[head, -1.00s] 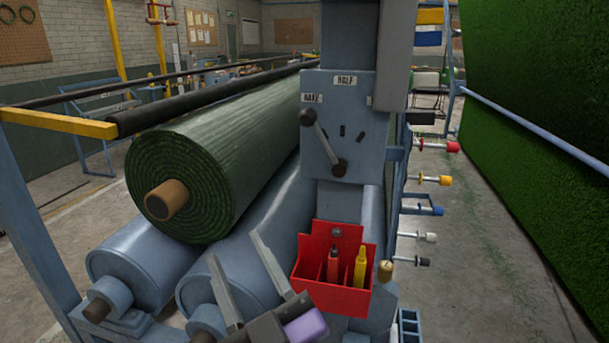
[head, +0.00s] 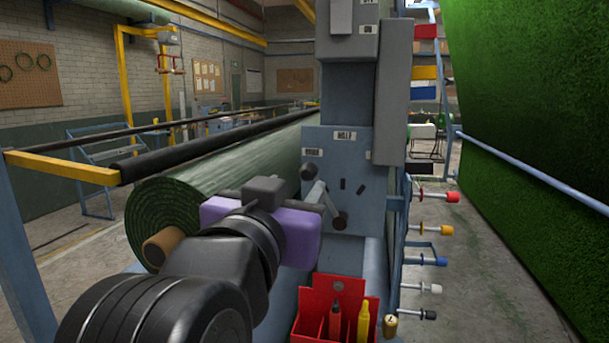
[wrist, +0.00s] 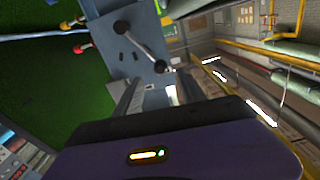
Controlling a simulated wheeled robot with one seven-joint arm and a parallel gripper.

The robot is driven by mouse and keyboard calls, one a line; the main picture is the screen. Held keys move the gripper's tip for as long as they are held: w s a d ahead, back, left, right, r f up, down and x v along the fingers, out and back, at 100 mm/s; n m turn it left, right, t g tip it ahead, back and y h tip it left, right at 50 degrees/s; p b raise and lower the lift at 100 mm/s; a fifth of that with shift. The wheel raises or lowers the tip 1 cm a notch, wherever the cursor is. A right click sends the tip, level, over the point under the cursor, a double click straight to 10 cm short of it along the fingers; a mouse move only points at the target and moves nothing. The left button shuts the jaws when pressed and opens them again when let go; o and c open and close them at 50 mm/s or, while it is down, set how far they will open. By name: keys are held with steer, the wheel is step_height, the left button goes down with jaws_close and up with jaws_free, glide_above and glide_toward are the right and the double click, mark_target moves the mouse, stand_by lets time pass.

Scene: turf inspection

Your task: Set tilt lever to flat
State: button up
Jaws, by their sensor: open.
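The tilt lever (head: 324,196) is a grey rod with a dark round knob, on the blue-grey plate (head: 365,215) of the machine's column. It slants up and left from its dark pivot, towards the left-hand white label (head: 312,153). Another label (head: 345,135) is at the plate's top; their lettering is too small to read surely. My gripper (head: 328,198), with its purple body, is open in front of the plate. In the wrist view the lever (wrist: 140,47) lies beyond my open fingers, its knob near the gap between them. Contact cannot be told.
A red bin (head: 308,310) with a red and a yellow tool is below the plate. A large turf roll (head: 165,205) lies left, under a black bar (head: 190,145). Coloured knobs on pegs (head: 440,230) line the column's right side. Hanging turf (head: 540,90) fills the right.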

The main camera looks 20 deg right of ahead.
mark_target(306, 176)
steer(key=p+x, duration=0.2)
steer(key=x, duration=0.5)
steer(key=shift+c, duration=0.2)
steer(key=shift+s, duration=0.1)
jaws_close()
stand_by(1.1)
